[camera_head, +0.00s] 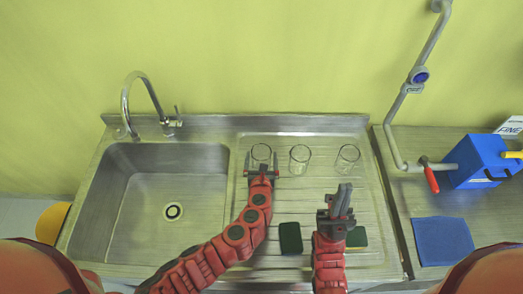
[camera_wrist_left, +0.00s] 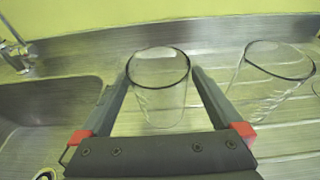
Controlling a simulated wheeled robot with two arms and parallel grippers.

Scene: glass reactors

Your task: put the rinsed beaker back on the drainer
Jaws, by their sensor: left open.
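Three clear glass beakers stand in a row along the back of the ribbed drainer (camera_head: 320,200). The left beaker (camera_head: 261,152) is upright between the fingers of my left gripper (camera_head: 262,165). In the left wrist view this beaker (camera_wrist_left: 160,80) has one open finger of the gripper (camera_wrist_left: 155,85) on each side of it. Whether a finger touches the glass is hard to tell. The middle beaker (camera_head: 299,158) and the right beaker (camera_head: 347,158) stand apart to the right. My right gripper (camera_head: 341,200) is over the front of the drainer, its fingers together and empty.
The sink basin (camera_head: 120,200) with a tap (camera_head: 140,95) is left of the drainer. Two green sponges (camera_head: 290,238) (camera_head: 356,238) lie near the drainer's front. A blue cloth (camera_head: 443,241) and a blue vise-like box (camera_head: 482,162) are on the right counter.

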